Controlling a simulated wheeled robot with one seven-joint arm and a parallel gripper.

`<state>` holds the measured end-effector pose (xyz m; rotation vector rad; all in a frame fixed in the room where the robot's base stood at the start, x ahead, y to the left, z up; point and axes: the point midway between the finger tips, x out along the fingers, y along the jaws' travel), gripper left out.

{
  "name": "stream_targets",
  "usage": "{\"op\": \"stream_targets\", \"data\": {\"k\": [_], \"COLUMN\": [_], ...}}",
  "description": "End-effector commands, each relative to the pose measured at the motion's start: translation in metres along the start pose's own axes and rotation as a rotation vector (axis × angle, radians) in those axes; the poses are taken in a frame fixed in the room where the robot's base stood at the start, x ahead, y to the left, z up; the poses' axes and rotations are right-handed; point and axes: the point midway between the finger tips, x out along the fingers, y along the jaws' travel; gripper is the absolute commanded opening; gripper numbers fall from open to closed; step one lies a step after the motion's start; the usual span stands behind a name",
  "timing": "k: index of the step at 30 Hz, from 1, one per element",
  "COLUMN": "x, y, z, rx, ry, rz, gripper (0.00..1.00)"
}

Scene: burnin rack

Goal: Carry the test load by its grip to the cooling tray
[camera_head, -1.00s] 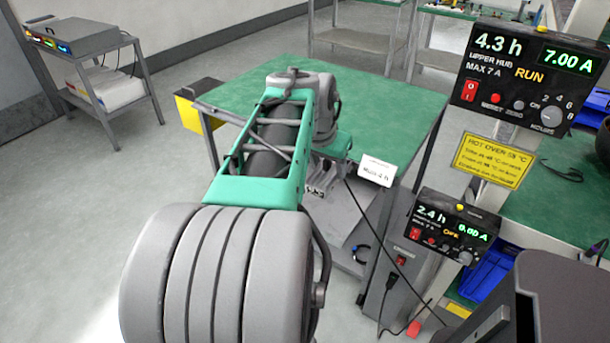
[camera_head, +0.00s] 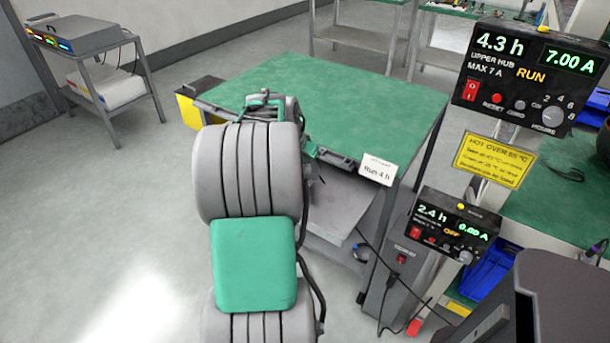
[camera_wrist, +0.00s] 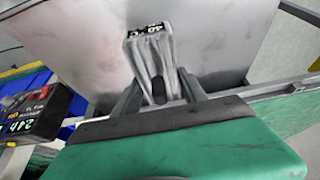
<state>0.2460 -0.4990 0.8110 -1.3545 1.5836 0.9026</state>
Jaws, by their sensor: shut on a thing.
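In the wrist view my gripper (camera_wrist: 158,89) is shut on a grey, ribbed piece with a black printed label, which I take to be the test load (camera_wrist: 151,55). The fingers stand on either side of its near end, and it extends away from them. A bare grey metal surface (camera_wrist: 215,35) lies behind it; I cannot tell the gap between them. In the head view my arm hides the gripper and the load. No cooling tray can be made out for certain.
A green-topped table (camera_head: 340,90) carries a card (camera_head: 377,169), with a grey shelf (camera_head: 325,215) beneath. At right are the upper hub panel (camera_head: 520,75), a lower panel (camera_head: 450,228), a yellow warning sign (camera_head: 495,158) and a hanging cable (camera_head: 367,240).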

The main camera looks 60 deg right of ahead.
Motion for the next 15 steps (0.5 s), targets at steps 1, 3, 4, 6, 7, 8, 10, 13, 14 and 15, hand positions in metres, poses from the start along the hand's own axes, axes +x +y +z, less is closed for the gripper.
{"op": "stream_targets", "data": {"k": [1,3,4,6,7,8,10,13,14,15], "x": [0.011,0.017,0.018,0.018,0.018,0.018,0.018,0.021,0.022,0.022], "y": [0.002,0.001,0.001,0.001,0.001,0.001,0.001,0.001,0.001,0.002], "z": [0.005,0.007,0.008,0.007,0.007,0.007,0.008,0.009,0.009,0.010], "rx": [0.001,0.002,0.002,0.002,0.002,0.002,0.002,0.001,0.001,0.001], "ry": [-0.004,-0.001,0.000,0.001,0.000,0.000,0.000,0.000,0.000,-0.002], "rz": [0.003,0.000,0.000,-0.001,-0.001,-0.001,0.000,0.000,0.000,0.001], "gripper": [0.00,0.00,0.00,0.00,0.00,0.00,0.00,0.00,0.00,0.53]}}
